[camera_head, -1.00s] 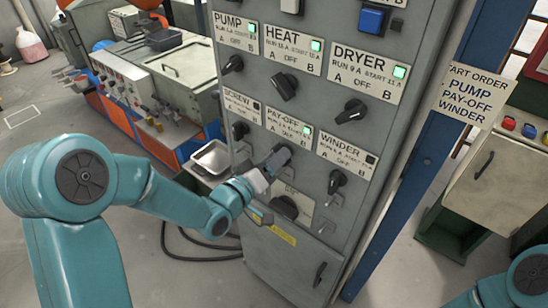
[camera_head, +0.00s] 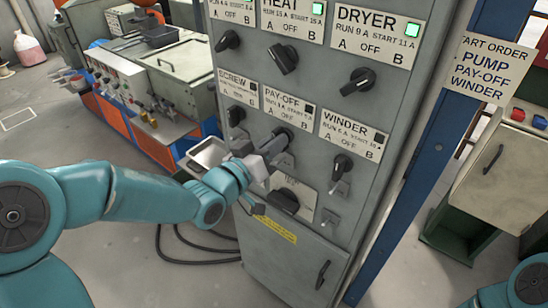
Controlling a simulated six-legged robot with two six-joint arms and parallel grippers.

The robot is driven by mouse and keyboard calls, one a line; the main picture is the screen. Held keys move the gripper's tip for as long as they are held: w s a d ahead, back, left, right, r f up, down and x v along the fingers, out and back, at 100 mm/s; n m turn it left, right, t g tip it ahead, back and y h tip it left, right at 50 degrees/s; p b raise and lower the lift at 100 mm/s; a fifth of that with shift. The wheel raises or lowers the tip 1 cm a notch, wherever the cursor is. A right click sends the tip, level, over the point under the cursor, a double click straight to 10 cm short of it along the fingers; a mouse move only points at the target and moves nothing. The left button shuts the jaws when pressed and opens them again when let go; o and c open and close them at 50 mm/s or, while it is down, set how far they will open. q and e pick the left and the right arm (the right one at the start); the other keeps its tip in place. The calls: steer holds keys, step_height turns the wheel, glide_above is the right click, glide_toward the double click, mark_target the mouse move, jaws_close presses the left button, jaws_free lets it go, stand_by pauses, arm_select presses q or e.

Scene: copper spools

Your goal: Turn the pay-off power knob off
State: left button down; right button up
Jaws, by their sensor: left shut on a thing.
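The pay-off knob (camera_head: 285,136) is a dark rotary knob on the grey cabinet, below the PAY-OFF label (camera_head: 285,101). The small lamp on that label is dark. My left gripper (camera_head: 276,150) reaches in from the left and is shut on the pay-off knob. Its fingers hide most of the knob, so its exact pointing direction is hard to tell. My right gripper is out of view; only a piece of my right arm shows at the bottom right corner.
The screw knob (camera_head: 236,115) is left and the winder knob (camera_head: 343,164) right of my left gripper. A larger black knob (camera_head: 284,200) sits just below. The heat and dryer lamps (camera_head: 412,30) glow green. A START ORDER sign (camera_head: 484,72) hangs at the right.

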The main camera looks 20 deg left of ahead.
arm_select(q)
steer(key=shift+f+m+b, duration=0.15)
steer(key=shift+m+b, duration=2.25)
steer(key=shift+b, duration=1.05)
steer(key=c, duration=1.4)
jaws_free()
steer(key=o, duration=0.3)
steer(key=shift+s, duration=0.15)
